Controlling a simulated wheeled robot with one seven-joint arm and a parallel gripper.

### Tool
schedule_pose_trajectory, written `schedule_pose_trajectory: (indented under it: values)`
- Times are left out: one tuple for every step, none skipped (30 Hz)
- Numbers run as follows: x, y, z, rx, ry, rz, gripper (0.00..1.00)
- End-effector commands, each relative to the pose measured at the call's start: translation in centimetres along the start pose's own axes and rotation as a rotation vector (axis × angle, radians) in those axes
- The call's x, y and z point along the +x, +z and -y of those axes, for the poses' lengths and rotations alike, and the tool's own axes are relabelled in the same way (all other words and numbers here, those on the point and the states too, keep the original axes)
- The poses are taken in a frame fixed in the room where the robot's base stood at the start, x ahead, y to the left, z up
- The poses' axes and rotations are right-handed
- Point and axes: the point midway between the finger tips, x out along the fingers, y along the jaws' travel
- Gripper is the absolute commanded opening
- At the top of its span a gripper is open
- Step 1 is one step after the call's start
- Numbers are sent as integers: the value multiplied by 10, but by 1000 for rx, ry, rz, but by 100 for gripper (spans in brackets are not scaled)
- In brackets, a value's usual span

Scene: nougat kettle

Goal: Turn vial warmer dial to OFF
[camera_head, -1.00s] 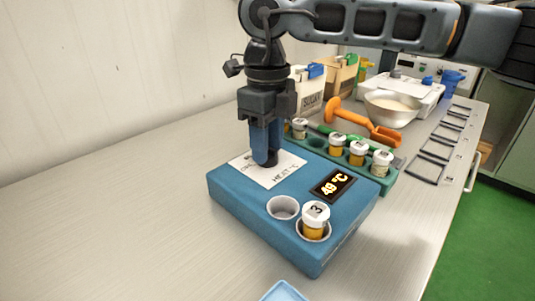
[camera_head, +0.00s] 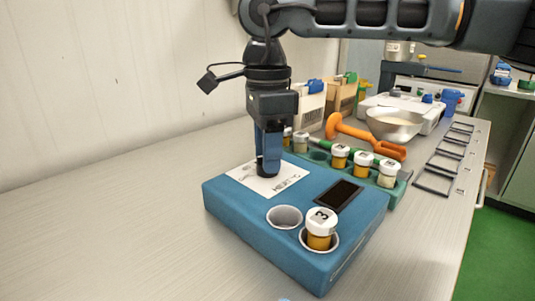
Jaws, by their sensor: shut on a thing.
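The vial warmer (camera_head: 235,218) is a blue block on the steel table. A white label plate (camera_head: 285,183) lies on its top, and the dark dial (camera_head: 267,168) stands on that plate. My gripper (camera_head: 268,160) points straight down with its blue fingers shut on the dial, which they largely hide. The warmer's display (camera_head: 339,195) is dark, with no reading. One of the warmer's two wells is empty (camera_head: 285,216); the other holds a vial with a white cap marked 3 (camera_head: 320,228).
A green rack (camera_head: 402,191) with several capped vials stands just behind the warmer. Beyond it are an orange tool (camera_head: 365,137), a steel bowl (camera_head: 394,124), cardboard boxes (camera_head: 343,95) and square metal frames (camera_head: 433,182). The table's left side is clear.

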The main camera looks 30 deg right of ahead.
Motion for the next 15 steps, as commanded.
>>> schedule_pose_trajectory:
  values:
    - [0, 0, 1, -23, -3, 2, 10]
    - [0, 0, 1, -38, -3, 2, 10]
    - [-1, 0, 1, -56, -3, 2, 10]
    - [-1, 0, 1, -67, -3, 2, 10]
    - [-1, 0, 1, -77, -3, 2, 10]
    - [-1, 0, 1, -91, -3, 2, 10]
    - [-1, 0, 1, -99, -3, 2, 10]
    - [-1, 0, 1, -105, -3, 2, 10]
    - [-1, 0, 1, -114, -3, 2, 10]
    - [-1, 0, 1, -120, -3, 2, 10]
    - [-1, 0, 1, -124, -3, 2, 10]
    - [-1, 0, 1, -128, -3, 2, 10]
    - [-1, 0, 1, -130, -3, 2, 10]
    - [-1, 0, 1, -132, -3, 2, 10]
    - [-1, 0, 1, -134, -3, 2, 10]
